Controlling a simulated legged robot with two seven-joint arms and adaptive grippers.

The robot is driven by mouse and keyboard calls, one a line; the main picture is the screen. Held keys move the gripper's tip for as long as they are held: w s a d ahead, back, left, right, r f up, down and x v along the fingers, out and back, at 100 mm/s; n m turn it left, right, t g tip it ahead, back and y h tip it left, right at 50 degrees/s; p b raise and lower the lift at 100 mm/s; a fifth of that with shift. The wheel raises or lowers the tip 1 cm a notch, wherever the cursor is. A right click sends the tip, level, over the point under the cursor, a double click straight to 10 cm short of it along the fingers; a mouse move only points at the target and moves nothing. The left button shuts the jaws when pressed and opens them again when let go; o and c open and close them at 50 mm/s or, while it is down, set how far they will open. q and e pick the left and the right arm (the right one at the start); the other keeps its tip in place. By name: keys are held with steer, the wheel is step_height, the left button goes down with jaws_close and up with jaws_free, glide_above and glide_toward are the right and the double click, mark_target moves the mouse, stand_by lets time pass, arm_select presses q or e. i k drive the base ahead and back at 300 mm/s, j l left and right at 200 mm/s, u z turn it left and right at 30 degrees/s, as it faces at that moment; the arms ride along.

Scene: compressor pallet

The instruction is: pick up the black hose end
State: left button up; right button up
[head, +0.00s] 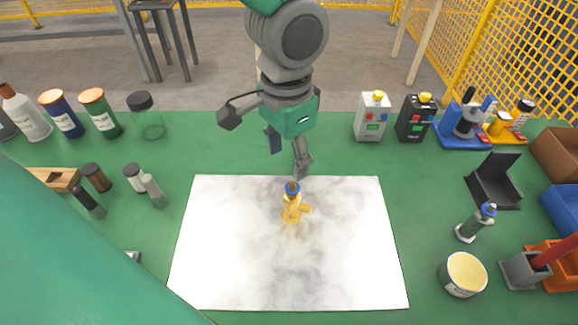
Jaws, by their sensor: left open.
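I cannot make out a black hose end in the head view. A small yellow fitting (292,209) with a blue top and a side outlet stands upright on a white marbled board (340,270). My left gripper (286,155) is above and just behind the fitting, fingers pointing down and spread open. Nothing shows between its fingers, and it appears apart from the fitting. My right gripper is not in view.
The board lies on a green table (420,210). Bottles and jars (100,113) stand at the left. Grey (372,116) and black (415,118) button boxes stand behind. A black holder (494,182), a blue-topped cylinder (474,224), a cream tub (463,274) and bins (560,155) are at the right.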

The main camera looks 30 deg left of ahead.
mark_target(96, 211)
steer(key=k, duration=1)
